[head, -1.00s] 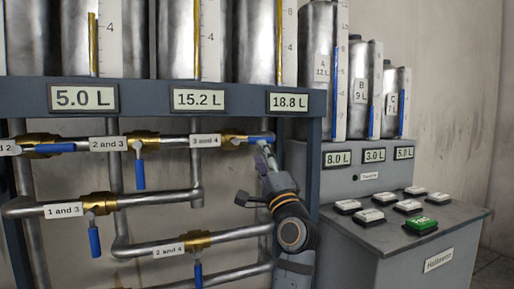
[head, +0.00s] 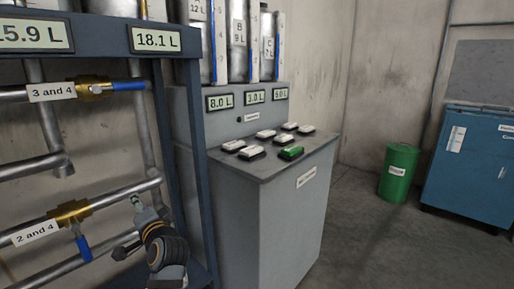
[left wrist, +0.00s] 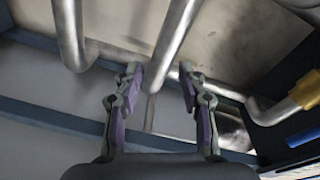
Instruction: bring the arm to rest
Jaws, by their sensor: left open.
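My left gripper (head: 137,203) is low at the left in the head view, in front of the pipe rack, below and right of the "3 and 4" valve and near the pipe of the "2 and 4" valve. In the left wrist view its two fingers (left wrist: 160,78) stand apart with nothing held between them. The "3 and 4" valve (head: 92,88) has its blue handle lying along the pipe, clear of the gripper. The "2 and 4" valve (head: 70,212) has its blue handle hanging down. My right gripper is out of view.
A grey console (head: 265,215) with white buttons and one green button (head: 291,153) stands right of the rack. A display (head: 157,38) reads 18.1 L. A green bin (head: 398,173) and blue cabinet (head: 470,165) stand at the right. The floor between is clear.

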